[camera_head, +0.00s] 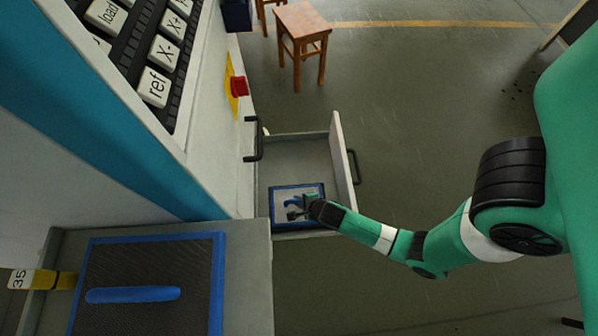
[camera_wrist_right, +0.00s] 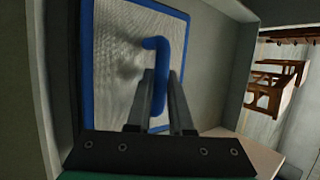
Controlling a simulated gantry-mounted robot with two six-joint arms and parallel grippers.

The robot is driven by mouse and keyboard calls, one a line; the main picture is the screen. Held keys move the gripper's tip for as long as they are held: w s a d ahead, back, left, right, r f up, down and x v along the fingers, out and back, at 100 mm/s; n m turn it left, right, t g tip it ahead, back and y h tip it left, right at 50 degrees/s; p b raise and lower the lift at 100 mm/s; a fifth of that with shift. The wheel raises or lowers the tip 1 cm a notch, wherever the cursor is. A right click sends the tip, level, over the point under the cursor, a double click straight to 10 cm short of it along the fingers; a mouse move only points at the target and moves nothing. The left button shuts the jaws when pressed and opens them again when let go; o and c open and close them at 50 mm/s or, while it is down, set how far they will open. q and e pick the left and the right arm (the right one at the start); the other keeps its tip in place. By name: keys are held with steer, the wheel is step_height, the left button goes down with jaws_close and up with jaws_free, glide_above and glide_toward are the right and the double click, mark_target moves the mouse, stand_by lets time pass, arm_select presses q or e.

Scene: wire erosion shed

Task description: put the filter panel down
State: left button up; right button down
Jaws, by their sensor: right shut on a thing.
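A filter panel (camera_head: 283,196) with a blue frame, grey mesh and a blue handle is inside the open drawer (camera_head: 300,151), at its near end. My right gripper (camera_head: 299,207) is over the panel and shut on its handle. In the right wrist view the two fingers (camera_wrist_right: 160,92) close around the blue handle, and the mesh (camera_wrist_right: 118,50) lies behind them between the drawer walls. I cannot tell whether the panel touches the drawer floor. My left gripper is not in view.
A larger blue-framed panel (camera_head: 202,300) with a blue handle (camera_head: 132,294) lies on the grey unit at lower left. The machine with keys (camera_head: 154,87) and a red button (camera_head: 239,86) borders the drawer. A wooden stool (camera_head: 302,27) stands beyond.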

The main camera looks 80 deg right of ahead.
steer(key=shift+f, duration=0.5)
steer(key=shift+s+r, duration=0.15)
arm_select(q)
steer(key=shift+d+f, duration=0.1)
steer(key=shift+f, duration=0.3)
arm_select(e)
steer(key=c, duration=0.8)
jaws_free()
steer(key=shift+d+f, duration=0.1)
steer(key=shift+f, duration=0.1)
